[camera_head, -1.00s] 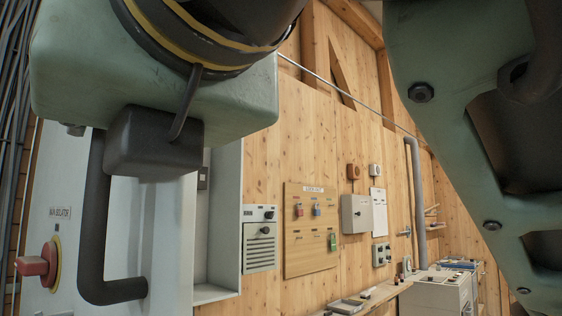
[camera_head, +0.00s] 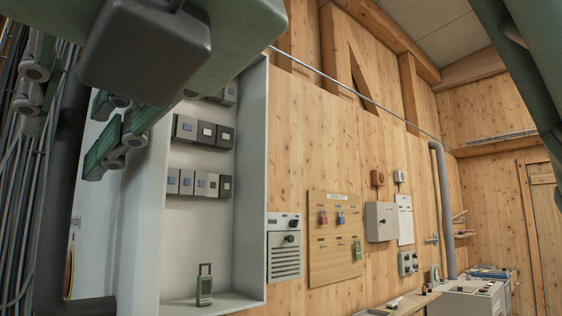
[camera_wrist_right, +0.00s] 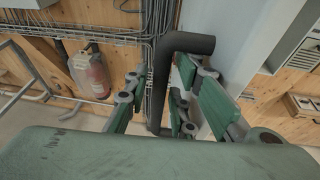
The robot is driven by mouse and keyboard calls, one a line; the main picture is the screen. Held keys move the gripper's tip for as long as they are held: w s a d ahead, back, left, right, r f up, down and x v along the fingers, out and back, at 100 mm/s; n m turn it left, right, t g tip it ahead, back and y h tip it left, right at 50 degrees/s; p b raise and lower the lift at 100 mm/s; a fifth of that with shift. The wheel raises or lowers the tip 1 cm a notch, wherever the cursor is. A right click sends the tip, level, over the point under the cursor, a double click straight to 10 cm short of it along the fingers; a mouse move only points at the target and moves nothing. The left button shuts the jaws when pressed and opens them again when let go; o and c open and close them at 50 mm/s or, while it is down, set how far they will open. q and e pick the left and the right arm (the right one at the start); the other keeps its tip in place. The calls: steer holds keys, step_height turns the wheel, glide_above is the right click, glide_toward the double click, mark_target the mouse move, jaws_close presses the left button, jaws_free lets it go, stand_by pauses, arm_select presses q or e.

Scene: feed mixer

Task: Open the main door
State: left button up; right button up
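The main door (camera_head: 140,230) is the pale panel at the left of the head view. It stands open, and the inside of its cabinet (camera_head: 250,180) shows to the right of it. Its thick dark handle (camera_head: 58,220) stands upright at the far left, and shows in the right wrist view (camera_wrist_right: 158,90) with its top bent toward the door. My right gripper (camera_head: 58,130) has its green fingers spread on both sides of the handle, which also shows in the wrist view (camera_wrist_right: 163,78). I cannot tell whether they touch it. My left gripper is out of view.
Several switch modules (camera_head: 203,133) and a green padlock (camera_head: 204,287) are in the cabinet. A lockout board (camera_head: 335,240) and control boxes hang on the wooden wall. Pipes and cables (camera_wrist_right: 80,27) run at the left; a red extinguisher (camera_wrist_right: 90,75) stands there.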

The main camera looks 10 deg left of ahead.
steer(key=s+b, duration=0.1)
steer(key=s, duration=0.7)
steer(key=shift+s+a, duration=0.25)
steer(key=shift+a, duration=0.05)
steer(key=shift+w, duration=0.1)
stand_by(0.3)
stand_by(0.3)
